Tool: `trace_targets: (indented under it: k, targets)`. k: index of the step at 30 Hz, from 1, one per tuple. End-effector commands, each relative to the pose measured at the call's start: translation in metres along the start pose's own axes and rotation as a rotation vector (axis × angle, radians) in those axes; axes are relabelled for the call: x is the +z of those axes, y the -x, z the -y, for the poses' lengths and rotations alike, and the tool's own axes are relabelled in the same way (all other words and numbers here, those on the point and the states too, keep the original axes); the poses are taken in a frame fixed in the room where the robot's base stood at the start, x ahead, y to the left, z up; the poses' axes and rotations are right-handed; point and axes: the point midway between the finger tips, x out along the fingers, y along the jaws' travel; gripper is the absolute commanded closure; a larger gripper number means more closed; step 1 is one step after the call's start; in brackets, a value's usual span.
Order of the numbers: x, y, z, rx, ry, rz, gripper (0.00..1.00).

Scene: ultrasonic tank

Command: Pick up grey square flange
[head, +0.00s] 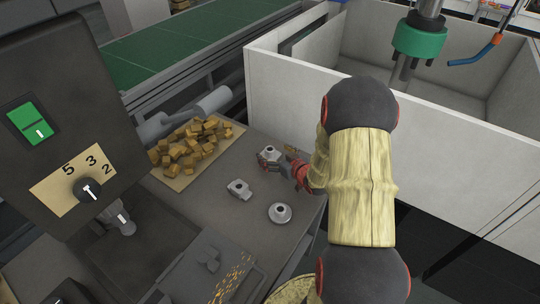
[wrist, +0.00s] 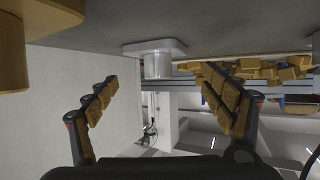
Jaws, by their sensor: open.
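A grey square flange (head: 269,153) with a raised round boss stands on the grey worktop, near the side facing the white tank. In the wrist view, which looks upside down, a pale flange (wrist: 158,60) shows its plate and boss ahead, between the lines of the two fingers. My gripper (head: 274,163) is right beside this flange in the head view and partly overlaps it. In the wrist view my gripper (wrist: 157,88) is open, with tan padded fingers wide apart and nothing held. Whether a finger touches the flange cannot be told.
A second grey flange (head: 239,189) and a round flange (head: 280,213) stand nearer on the worktop (head: 215,209). A tray (head: 178,184) of tan blocks lies to the left. The white tank wall (head: 290,97) rises behind. A tan object (wrist: 14,55) shows at the wrist view's left edge.

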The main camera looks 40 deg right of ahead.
Motion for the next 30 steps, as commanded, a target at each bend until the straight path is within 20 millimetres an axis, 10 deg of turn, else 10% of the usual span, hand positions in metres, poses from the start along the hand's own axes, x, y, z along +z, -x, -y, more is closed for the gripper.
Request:
trace_targets:
  k: [9, 30]
  targets:
    - [0.005, -0.042, 0.001, -0.001, -0.001, 0.002, 0.18]
    - [0.004, -0.042, 0.001, 0.000, -0.001, 0.002, 0.45]
